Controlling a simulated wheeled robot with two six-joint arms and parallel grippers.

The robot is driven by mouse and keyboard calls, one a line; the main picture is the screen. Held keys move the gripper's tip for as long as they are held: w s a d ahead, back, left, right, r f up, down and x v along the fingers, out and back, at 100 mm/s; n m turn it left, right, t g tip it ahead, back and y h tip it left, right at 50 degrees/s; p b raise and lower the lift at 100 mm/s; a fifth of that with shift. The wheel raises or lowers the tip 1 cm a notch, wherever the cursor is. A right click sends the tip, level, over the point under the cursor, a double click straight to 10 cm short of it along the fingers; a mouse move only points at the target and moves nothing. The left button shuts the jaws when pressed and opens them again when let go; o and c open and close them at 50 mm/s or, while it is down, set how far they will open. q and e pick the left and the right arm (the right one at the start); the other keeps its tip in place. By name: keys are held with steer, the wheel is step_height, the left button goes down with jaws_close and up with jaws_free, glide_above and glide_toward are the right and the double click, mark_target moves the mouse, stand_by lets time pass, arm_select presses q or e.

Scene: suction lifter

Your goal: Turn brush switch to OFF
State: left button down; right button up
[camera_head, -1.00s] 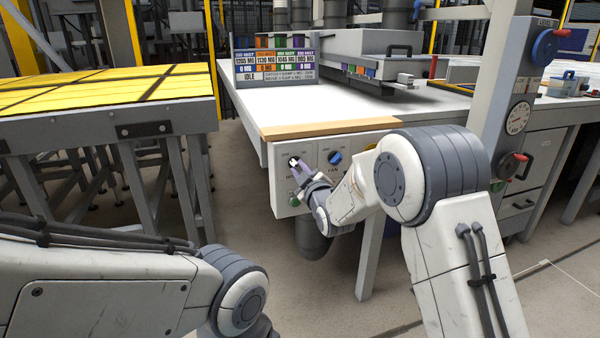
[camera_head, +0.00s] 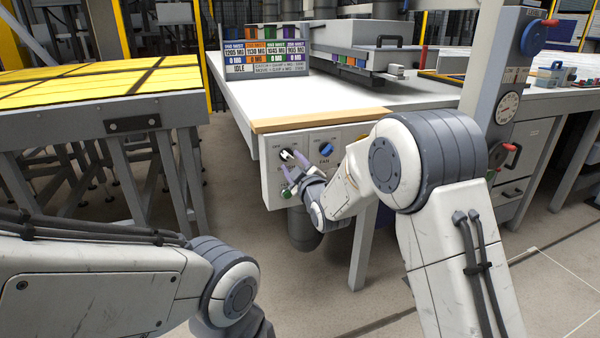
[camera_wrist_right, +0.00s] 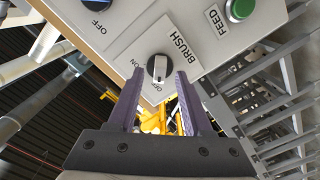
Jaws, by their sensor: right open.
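The brush switch (camera_head: 286,155) is a round black knob with a white bar, on the grey control panel (camera_head: 272,177) at the table's front. In the right wrist view the brush switch (camera_wrist_right: 159,68) shows beside the BRUSH label, with ON and OFF markings around it. Its white bar runs roughly up and down in that view, toward the gripper's side. My right gripper (camera_head: 293,165) is open, its two purple fingers pointing at the panel. In the right wrist view the gripper (camera_wrist_right: 160,78) has one finger on each side of the knob; contact is not clear. My left gripper is out of view.
A blue fan knob (camera_head: 326,149) sits right of the brush switch, and a green feed button (camera_wrist_right: 240,9) is also on the panel. A wooden edge strip (camera_head: 318,120) runs above the panel. A yellow-topped table (camera_head: 85,82) stands at the left.

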steer(key=v, duration=0.9)
steer(key=s+a+f+m+g, duration=0.1)
steer(key=s+a+f+g, duration=0.15)
steer(key=s, duration=0.25)
steer(key=s+a+f+m+g+h, duration=0.1)
steer(key=s+f+g, duration=0.1)
steer(key=s+g, duration=0.15)
steer(key=s+a+f+m+g, duration=0.1)
steer(key=s+f+g, duration=0.1)
steer(key=s, duration=0.3)
steer(key=s+d+f+m+g+h, duration=0.15)
steer(key=s+g, duration=0.25)
steer(key=s, duration=0.8)
steer(key=s+d+f+m+g+h, duration=0.1)
steer(key=s+d+f+g+h, duration=0.3)
steer(key=s, duration=0.7)
step_height(320, 180, up, 28)
steer(key=s+g+y+p, duration=0.1)
steer(key=s+y+p, duration=0.1)
steer(key=p, duration=2.4)
steer(key=shift+s, duration=0.15)
